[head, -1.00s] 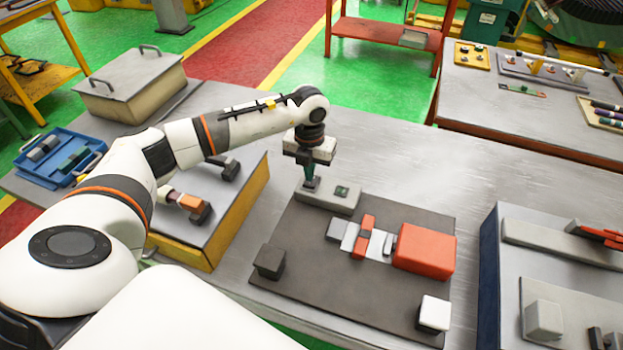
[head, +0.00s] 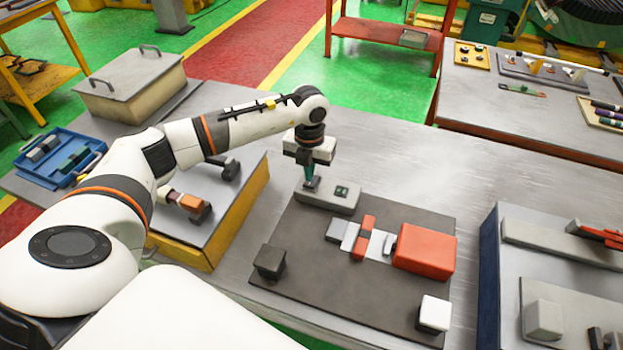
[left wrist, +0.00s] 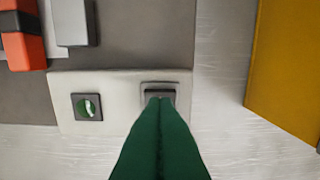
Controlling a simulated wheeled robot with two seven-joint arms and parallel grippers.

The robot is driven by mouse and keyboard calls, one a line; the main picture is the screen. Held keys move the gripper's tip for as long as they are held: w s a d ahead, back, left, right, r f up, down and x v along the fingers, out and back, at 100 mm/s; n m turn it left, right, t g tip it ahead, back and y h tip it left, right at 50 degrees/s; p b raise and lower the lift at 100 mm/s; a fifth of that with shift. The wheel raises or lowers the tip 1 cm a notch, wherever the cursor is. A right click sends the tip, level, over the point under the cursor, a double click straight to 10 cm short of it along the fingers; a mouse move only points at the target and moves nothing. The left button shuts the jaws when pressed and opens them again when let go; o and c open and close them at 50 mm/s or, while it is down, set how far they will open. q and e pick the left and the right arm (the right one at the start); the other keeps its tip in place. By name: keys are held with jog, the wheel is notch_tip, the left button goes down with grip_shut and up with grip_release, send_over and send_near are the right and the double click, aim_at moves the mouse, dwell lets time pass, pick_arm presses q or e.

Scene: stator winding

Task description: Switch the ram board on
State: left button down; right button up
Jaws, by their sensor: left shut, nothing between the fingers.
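The ram board is a dark grey plate (head: 300,255) with an orange-red block (head: 425,249) and a light grey control box (head: 342,199) at its far left edge. My left gripper (head: 309,184) is shut, with nothing held. Its green fingertips (left wrist: 160,101) are at the second switch and cover part of it; whether they touch it I cannot tell. My right gripper is not in view.
A yellow-sided fixture (head: 228,222) stands left of the board, and its yellow side shows in the wrist view (left wrist: 290,70). A blue tray (head: 58,158) and lidded box (head: 130,85) are farther left. A dark blue-sided station (head: 489,275) is at the right. Bare table lies behind the board.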

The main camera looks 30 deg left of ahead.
aim_at(309, 184)
pick_arm(q)
jog(key=shift+f+b, duration=0.7)
jog(key=shift+f, duration=0.25)
dwell(0.5)
jog(key=shift+r, duration=0.1)
jog(key=shift+r+p, duration=2.3)
jog(key=shift+r, duration=1.15)
jog(key=shift+s+f, duration=0.1)
